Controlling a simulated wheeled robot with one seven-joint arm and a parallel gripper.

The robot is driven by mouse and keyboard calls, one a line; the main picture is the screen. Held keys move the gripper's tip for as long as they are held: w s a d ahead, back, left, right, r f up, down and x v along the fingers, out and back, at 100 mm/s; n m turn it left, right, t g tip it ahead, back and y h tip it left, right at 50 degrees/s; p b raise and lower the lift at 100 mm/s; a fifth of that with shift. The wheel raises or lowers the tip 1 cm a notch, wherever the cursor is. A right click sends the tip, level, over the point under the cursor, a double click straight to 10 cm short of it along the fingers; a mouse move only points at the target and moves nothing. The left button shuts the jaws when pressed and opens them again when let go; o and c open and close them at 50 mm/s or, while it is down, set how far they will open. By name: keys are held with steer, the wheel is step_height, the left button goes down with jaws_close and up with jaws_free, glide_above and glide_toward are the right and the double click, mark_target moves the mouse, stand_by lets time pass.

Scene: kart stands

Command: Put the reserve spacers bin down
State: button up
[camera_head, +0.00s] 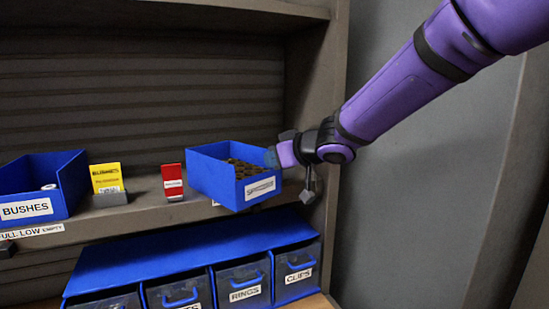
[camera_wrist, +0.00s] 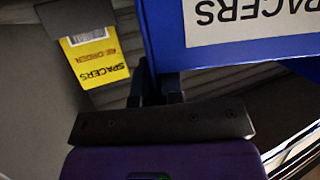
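The blue spacers bin (camera_head: 218,181) hangs over the shelf's front edge at the right end, filled with small brown pieces. Its white label reads SPACERS, and it shows upside down in the wrist view (camera_wrist: 240,18). I cannot tell whether its base touches the shelf. My gripper (camera_head: 285,152) is at the bin's right side. In the wrist view the fingers (camera_wrist: 155,88) are close together at the bin's edge and appear shut on it. The contact is partly hidden. A yellow SPACERS re-order card (camera_wrist: 95,55) stands in a dark holder beside the bin.
The shelf (camera_head: 145,212) holds a blue BUSHES bin (camera_head: 25,208), a yellow BUSHES card (camera_head: 107,178) and a red card (camera_head: 172,181). A blue drawer cabinet (camera_head: 190,252) stands below. The upright side panel (camera_head: 330,100) is close behind my wrist.

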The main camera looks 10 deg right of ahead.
steer(key=o, duration=0.3)
steer(key=shift+r, duration=0.1)
steer(key=s+d+r+m+t+h, duration=0.1)
steer(key=s+d+r+m+h, duration=0.15)
steer(key=s+d, duration=0.4)
steer(key=s+d+r+m+h, duration=0.1)
steer(key=s+d+m+h, duration=0.1)
steer(key=s+d+h, duration=0.45)
steer(key=s+d+r+m+t+h, duration=0.15)
steer(key=s+d, duration=0.25)
steer(key=d, duration=0.5)
steer(key=s+f+g, duration=0.2)
steer(key=s, duration=0.3)
steer(key=s+f+m+g+y, duration=0.1)
steer(key=s+f+g, duration=0.1)
steer(key=s, duration=0.4)
steer(key=s+f+g+y, duration=0.1)
steer(key=s+f+g, duration=0.2)
steer(key=s+g, duration=0.1)
steer(key=shift+s+a+m, duration=0.3)
steer(key=shift+s+a, duration=0.05)
steer(key=shift+s, duration=0.3)
